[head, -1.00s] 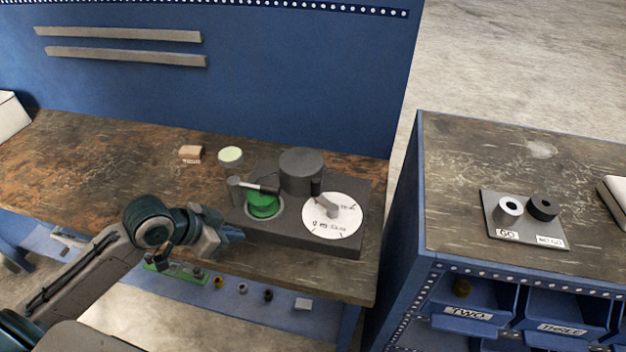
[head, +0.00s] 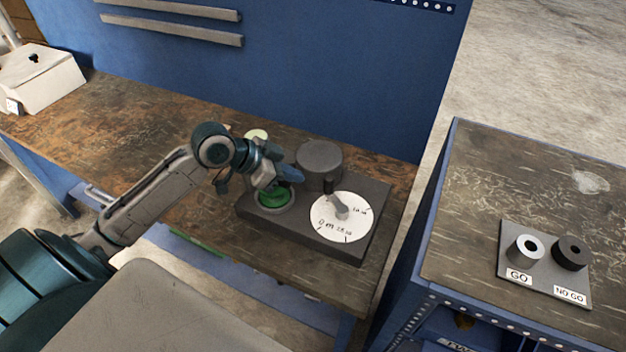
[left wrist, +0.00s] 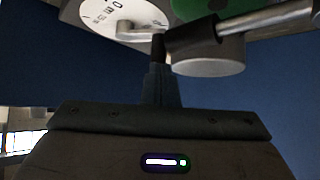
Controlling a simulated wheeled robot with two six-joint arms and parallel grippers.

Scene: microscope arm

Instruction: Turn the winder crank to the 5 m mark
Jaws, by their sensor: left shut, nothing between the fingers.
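The winder is a dark box (head: 370,239) on the bench with a green spool (head: 273,197), a dark cylinder (head: 319,160) and a white marked dial (head: 345,228). A grey crank arm (head: 338,207) with an upright dark knob (head: 328,186) sits over the dial. My left gripper (head: 297,174) is shut and empty, above the spool and left of the knob. In the left wrist view, its fingertips (left wrist: 160,76) appear just below the dark knob (left wrist: 158,48); I cannot tell whether they touch. A rod with a black sleeve (left wrist: 190,38) crosses near the spool. My right gripper is out of view.
A pale round object (head: 256,134) lies behind my left wrist. A white box (head: 40,78) stands at the bench's far left. A blue panel (head: 330,70) rises behind. A separate cabinet at right holds a GO/NO GO gauge plate (head: 545,275).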

